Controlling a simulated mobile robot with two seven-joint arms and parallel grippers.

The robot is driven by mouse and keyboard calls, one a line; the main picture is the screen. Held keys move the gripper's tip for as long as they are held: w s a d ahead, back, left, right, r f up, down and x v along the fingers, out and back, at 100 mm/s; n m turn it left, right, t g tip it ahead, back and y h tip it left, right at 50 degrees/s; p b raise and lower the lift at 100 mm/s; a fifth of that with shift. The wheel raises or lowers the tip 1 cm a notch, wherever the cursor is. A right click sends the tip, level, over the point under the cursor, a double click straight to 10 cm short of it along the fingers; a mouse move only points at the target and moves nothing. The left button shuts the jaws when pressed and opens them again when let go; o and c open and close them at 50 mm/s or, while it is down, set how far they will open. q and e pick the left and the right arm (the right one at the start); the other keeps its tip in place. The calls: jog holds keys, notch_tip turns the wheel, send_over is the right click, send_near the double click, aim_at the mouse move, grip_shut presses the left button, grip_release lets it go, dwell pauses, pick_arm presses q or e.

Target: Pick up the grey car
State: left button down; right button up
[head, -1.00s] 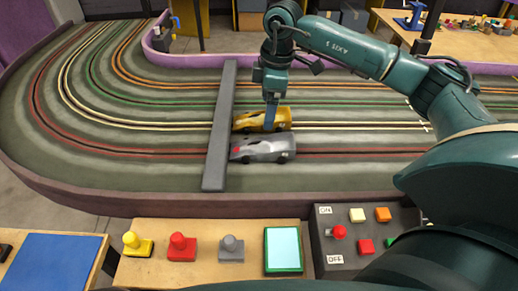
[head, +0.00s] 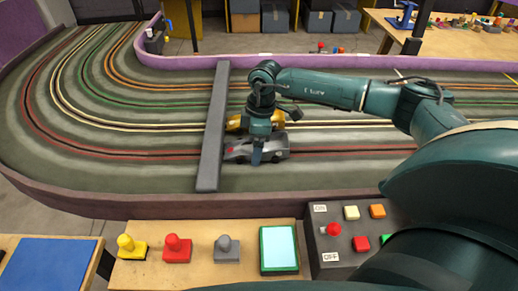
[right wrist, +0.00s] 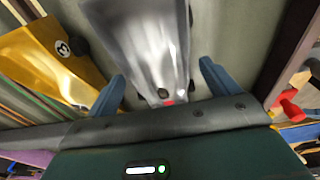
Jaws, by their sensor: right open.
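The grey car (head: 238,151) sits on the track's red lane, just right of the grey bar. In the head view my right gripper (head: 257,157) is down at the car and hides part of it. In the right wrist view the grey car (right wrist: 150,40) lies between the two blue fingers of my open right gripper (right wrist: 160,88), with a gap on each side. The yellow car (head: 233,123) stands in the lane behind, partly hidden by my gripper; it also shows at the left of the right wrist view (right wrist: 50,55). My left gripper is not in view.
A grey bar (head: 212,130) lies across the lanes close to the cars. A low purple wall (head: 290,61) borders the track behind, and a brown rim (head: 150,205) in front. Colored joysticks (head: 177,247) and a switch box (head: 325,245) stand on the near bench.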

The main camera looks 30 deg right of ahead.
jog(key=shift+c, duration=0.2)
jog(key=shift+r, duration=0.1)
jog(key=c, duration=1.1)
jog(key=shift+c, duration=0.2)
